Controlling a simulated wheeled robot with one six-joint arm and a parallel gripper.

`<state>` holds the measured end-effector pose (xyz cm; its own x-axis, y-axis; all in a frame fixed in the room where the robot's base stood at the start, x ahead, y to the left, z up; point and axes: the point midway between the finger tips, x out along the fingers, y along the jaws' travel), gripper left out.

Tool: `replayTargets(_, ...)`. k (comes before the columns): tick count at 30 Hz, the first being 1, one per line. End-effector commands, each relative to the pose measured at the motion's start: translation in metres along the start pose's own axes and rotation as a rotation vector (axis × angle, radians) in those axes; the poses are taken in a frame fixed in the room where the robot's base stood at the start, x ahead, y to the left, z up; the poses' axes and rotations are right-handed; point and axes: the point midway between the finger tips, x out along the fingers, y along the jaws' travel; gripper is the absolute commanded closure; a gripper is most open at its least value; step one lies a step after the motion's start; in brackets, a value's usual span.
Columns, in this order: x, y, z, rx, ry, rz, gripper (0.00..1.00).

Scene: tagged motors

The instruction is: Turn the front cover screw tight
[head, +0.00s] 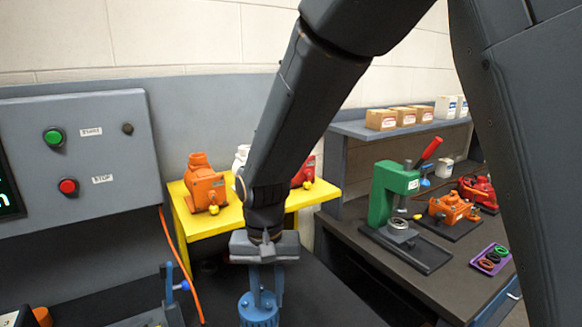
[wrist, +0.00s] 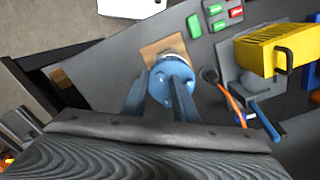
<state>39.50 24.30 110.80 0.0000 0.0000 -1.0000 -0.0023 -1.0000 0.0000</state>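A blue cylindrical motor (head: 259,314) stands on the dark bench, low in the middle of the head view, partly cut off by the lower edge. In the wrist view its round blue face (wrist: 162,84) shows a few dark spots. I cannot tell which of them is the front cover screw. My gripper (head: 267,290) points down just above the motor. In the wrist view my gripper's two fingers (wrist: 156,92) stand apart, with the blue face beyond and between them. The right finger covers part of that face. I see nothing held, and contact cannot be told.
A yellow stand (head: 213,222) with an orange motor (head: 205,184) is behind. A grey control box (head: 80,160) with green and red buttons is at left. A green press (head: 390,195) and a purple tray (head: 491,260) are on the right bench. An orange cable (head: 180,262) hangs near the motor.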

Motion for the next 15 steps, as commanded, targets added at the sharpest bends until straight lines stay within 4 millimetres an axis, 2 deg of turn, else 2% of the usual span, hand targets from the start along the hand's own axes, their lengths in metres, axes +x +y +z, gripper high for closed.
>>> replayTargets(15, -0.038, 0.0, 0.0, 0.0, 0.001, 0.0, 0.74)
